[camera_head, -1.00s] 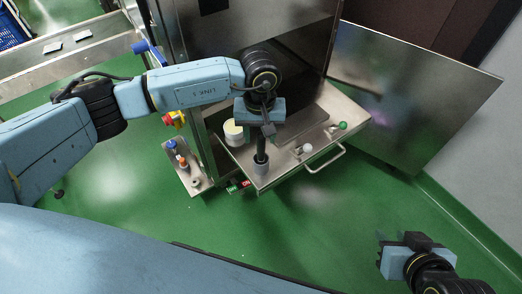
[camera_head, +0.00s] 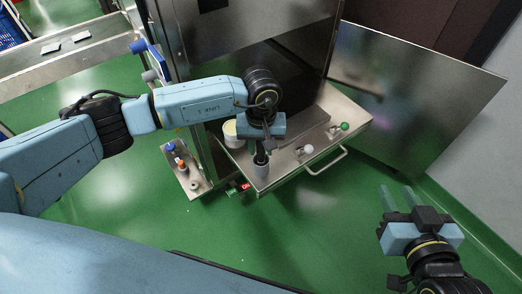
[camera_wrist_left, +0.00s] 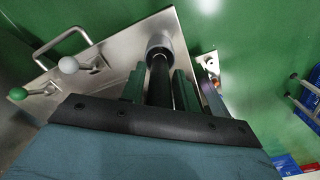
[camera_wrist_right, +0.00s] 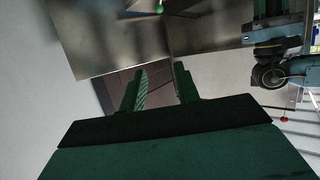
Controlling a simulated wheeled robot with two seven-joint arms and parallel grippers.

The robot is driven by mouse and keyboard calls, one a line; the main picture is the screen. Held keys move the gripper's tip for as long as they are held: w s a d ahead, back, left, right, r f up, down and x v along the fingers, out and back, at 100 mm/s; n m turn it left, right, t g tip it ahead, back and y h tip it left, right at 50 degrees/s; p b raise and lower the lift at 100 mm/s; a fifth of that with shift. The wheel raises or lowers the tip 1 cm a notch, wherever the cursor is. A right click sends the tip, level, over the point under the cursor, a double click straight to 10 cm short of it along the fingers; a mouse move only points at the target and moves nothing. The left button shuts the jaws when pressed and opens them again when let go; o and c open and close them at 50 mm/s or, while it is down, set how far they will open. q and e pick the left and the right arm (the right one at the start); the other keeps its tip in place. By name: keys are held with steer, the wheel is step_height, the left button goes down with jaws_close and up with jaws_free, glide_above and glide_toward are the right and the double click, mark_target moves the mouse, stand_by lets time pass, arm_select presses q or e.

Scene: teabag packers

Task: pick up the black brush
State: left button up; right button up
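The black brush (camera_head: 260,157) stands upright in a grey round holder (camera_head: 262,173) at the front corner of the steel machine shelf. In the left wrist view the brush (camera_wrist_left: 160,82) points away from the camera to the grey holder (camera_wrist_left: 160,45). My left gripper (camera_head: 261,145) is over the brush from above, its two fingers on either side of it. They look open, with narrow gaps to the brush; contact is hard to judge. My right gripper (camera_head: 399,196) is open and empty above the green floor at the right, far from the brush.
The steel shelf (camera_head: 290,163) also carries a white round container (camera_head: 230,128), a white knob (camera_head: 308,149) and a green knob (camera_head: 344,126). A handle (camera_head: 328,163) sticks out in front. A steel door panel (camera_head: 405,100) stands at right. The floor in front is clear.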

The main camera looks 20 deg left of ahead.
arm_select(q)
jaws_close()
steer(key=shift+r, duration=0.15)
